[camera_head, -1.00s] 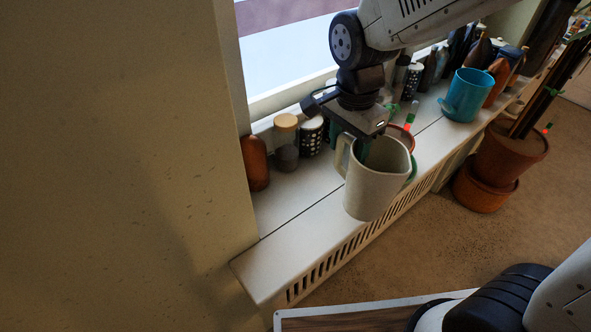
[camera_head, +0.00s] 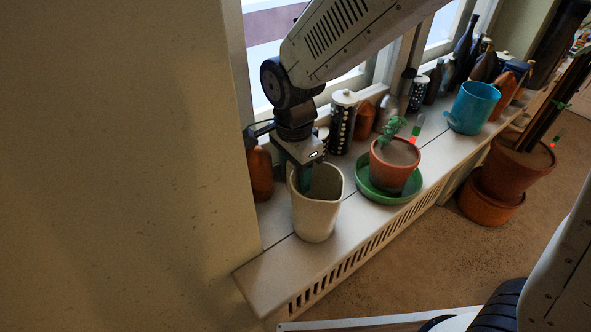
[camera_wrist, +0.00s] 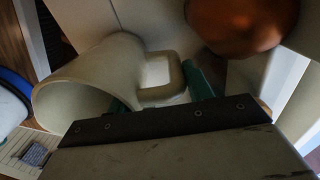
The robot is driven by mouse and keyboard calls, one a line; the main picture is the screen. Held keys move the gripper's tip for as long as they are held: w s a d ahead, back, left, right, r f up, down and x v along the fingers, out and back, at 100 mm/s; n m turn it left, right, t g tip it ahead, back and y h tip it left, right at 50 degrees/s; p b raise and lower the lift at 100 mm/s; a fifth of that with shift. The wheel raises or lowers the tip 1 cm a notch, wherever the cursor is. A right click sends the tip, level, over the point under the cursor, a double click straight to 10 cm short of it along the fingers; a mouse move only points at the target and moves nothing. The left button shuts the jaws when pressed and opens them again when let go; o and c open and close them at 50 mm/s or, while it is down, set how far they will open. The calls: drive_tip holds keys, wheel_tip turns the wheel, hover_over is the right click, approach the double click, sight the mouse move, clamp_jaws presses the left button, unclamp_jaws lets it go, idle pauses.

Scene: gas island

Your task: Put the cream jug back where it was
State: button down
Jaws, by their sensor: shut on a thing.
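The cream jug (camera_head: 316,213) is upright at the near left end of the white window sill (camera_head: 268,262) in the head view. My gripper (camera_head: 306,184) is at its far left rim, shut on the jug. In the wrist view the jug (camera_wrist: 95,85) lies sideways in the picture, with its handle (camera_wrist: 163,80) between my green fingertips. I cannot tell for sure whether the jug's base touches the sill.
A terracotta pot (camera_head: 394,164) with a small plant stands in a green saucer (camera_head: 372,192) to the jug's right. A brown bottle (camera_head: 260,174) stands close behind, by the wall. A patterned jar (camera_head: 342,122) and a blue mug (camera_head: 473,107) stand farther along. The sill's near left corner is clear.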

drive_tip(key=c, duration=0.6)
unclamp_jaws()
drive_tip(key=shift+f, duration=0.1)
wheel_tip(320, 180, up, 12)
drive_tip(key=shift+r, duration=0.2)
drive_tip(key=s+d+r+n, duration=0.2)
drive_tip(key=s+d, duration=0.1)
drive_tip(key=d, duration=0.4)
drive_tip(key=s+d+r+n, duration=0.2)
drive_tip(key=d, duration=0.5)
drive_tip(key=s+d+f+n+t, duration=0.1)
drive_tip(key=s+d+n, duration=0.6)
drive_tip(key=s+d, duration=0.3)
drive_tip(key=s, duration=0.2)
drive_tip(key=shift+s+d+f, duration=0.25)
drive_tip(key=shift+s+f, duration=0.05)
drive_tip(key=shift+f, duration=0.05)
